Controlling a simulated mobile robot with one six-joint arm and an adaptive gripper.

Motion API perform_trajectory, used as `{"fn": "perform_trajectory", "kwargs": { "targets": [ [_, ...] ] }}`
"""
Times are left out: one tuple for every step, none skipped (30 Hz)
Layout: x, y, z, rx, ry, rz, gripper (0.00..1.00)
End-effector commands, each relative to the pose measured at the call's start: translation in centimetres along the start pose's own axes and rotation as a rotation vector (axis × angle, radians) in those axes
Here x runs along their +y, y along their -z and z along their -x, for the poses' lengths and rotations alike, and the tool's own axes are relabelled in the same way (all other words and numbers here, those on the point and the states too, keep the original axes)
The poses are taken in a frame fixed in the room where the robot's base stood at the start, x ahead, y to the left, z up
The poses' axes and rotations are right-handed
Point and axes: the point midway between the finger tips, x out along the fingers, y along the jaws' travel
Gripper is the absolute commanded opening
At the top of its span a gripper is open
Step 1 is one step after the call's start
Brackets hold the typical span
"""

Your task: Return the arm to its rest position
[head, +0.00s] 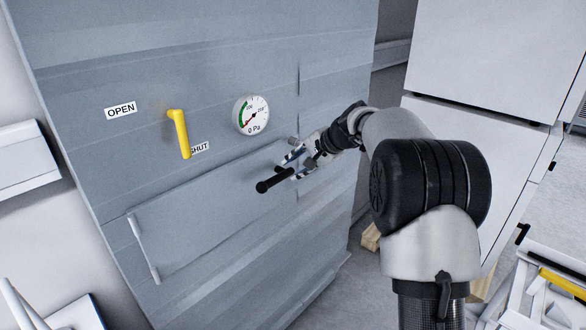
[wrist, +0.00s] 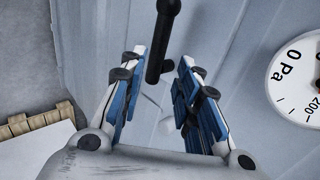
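My gripper (head: 292,163) is in front of the grey cabinet's (head: 225,190) panel, at the end of my arm reaching in from the right. In the wrist view, my gripper (wrist: 161,62) has its two blue-padded fingers spread apart, with nothing clamped between them. A black bar handle (head: 274,180) is right by the fingertips in the head view. In the wrist view the handle (wrist: 163,40) shows at the fingertips, in line with the gap. I cannot tell whether any finger touches it.
A round pressure gauge (head: 251,115) marked 0 Pa sits above the handle. A yellow lever (head: 179,134) hangs down towards the SHUT label, with the OPEN label (head: 121,110) up left. White cabinets (head: 480,110) stand at right. A white and yellow frame (head: 545,280) is at lower right.

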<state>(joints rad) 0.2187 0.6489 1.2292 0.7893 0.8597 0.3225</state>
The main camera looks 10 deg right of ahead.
Motion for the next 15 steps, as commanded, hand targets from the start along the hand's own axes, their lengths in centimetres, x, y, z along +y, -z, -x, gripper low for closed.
{"fn": "perform_trajectory", "kwargs": {
  "targets": [
    [0.0,0.0,0.0,0.0,0.0,0.0,0.3],
    [0.0,0.0,0.0,0.0,0.0,0.0,0.3],
    [0.0,0.0,0.0,0.0,0.0,0.0,0.3],
    [0.0,0.0,0.0,0.0,0.0,0.0,0.3],
    [0.0,0.0,0.0,0.0,0.0,0.0,0.3],
    [0.0,0.0,0.0,0.0,0.0,0.0,0.3],
    [0.0,0.0,0.0,0.0,-0.001,0.001,0.3],
    [0.0,-0.1,0.1,0.0,-0.002,0.004,0.3],
    [0.0,-0.4,0.4,0.0,-0.005,0.012,0.3],
    [0.0,-0.8,0.7,0.0,-0.009,0.021,0.3],
    [-0.1,-1.3,1.1,0.0,-0.014,0.035,0.3],
    [0.1,-2.1,1.9,0.001,-0.026,0.06,0.3],
    [0.2,-3.0,2.6,0.001,-0.037,0.081,0.3],
    [0.4,-3.9,3.4,0.002,-0.05,0.107,0.3],
    [0.7,-5.2,4.7,0.003,-0.068,0.146,0.3]
  ]
}}
